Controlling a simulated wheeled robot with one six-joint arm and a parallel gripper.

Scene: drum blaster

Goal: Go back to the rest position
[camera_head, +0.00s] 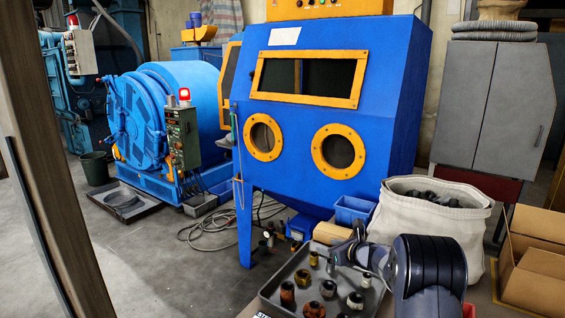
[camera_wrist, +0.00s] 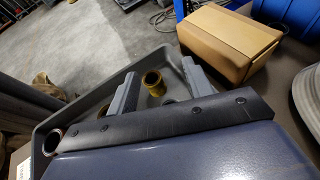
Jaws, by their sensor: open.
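My gripper (camera_head: 347,250) is over the right back part of a grey tray (camera_head: 268,300), close to the metal parts. In the wrist view my gripper (camera_wrist: 163,88) is open, its two grey fingers apart. A brass-coloured fitting (camera_wrist: 153,82) shows in the gap between them, and I cannot tell how far below it is. A dark ring-shaped fitting (camera_wrist: 52,142) stands at the tray's left corner in that view. Several rusty and brass fittings (camera_head: 328,288) stand in the tray. A dark wrist cover hides part of the tray.
A cardboard box (camera_wrist: 230,42) lies just beyond the tray. A white sack (camera_head: 455,225) of dark parts stands right of my arm, with open cartons (camera_head: 535,270) beside it. A blue blasting cabinet (camera_head: 310,150) rises behind. Floor at left is mostly clear.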

